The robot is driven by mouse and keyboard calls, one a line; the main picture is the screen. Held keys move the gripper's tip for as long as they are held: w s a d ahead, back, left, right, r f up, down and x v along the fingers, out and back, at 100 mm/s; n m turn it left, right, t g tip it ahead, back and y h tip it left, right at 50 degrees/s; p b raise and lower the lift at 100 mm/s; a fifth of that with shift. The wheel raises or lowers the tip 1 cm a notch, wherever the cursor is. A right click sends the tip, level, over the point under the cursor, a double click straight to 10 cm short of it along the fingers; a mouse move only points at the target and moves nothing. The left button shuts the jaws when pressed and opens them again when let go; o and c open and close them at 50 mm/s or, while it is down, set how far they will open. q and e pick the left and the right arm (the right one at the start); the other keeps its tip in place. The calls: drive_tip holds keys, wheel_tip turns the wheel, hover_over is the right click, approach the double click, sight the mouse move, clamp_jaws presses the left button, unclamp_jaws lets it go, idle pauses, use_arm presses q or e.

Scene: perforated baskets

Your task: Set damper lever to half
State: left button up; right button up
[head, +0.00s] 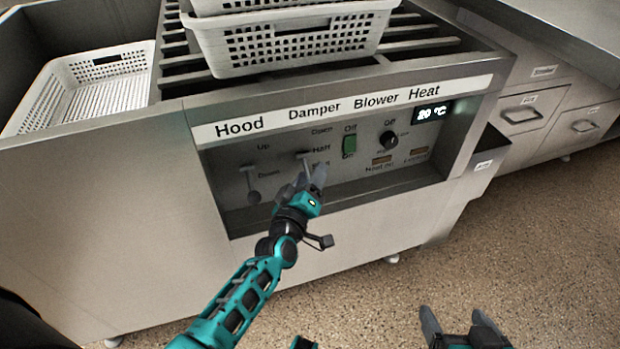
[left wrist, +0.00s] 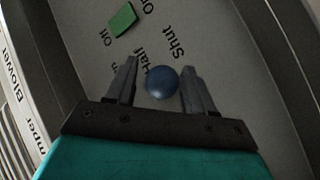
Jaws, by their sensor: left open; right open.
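In the left wrist view, a round dark blue knob (left wrist: 162,82) sits between the two open fingers of my left gripper (left wrist: 160,88), close to the "Half" mark. Small gaps show on both sides of it. My right gripper (head: 463,325) is open and empty, low at the bottom of the head view, above the floor.
The hood lever (head: 251,183) is left of my left gripper. The green blower switch (head: 349,144) and black heat knob (head: 389,140) are to the right. White perforated baskets (head: 225,50) stand on the slats above. The recess has a bottom ledge.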

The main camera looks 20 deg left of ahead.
use_arm(q)
clamp_jaws()
use_arm(e)
drive_tip(key=shift+d+f, duration=0.2)
drive_tip(key=shift+f, duration=0.05)
drive_tip(key=shift+r, duration=0.1)
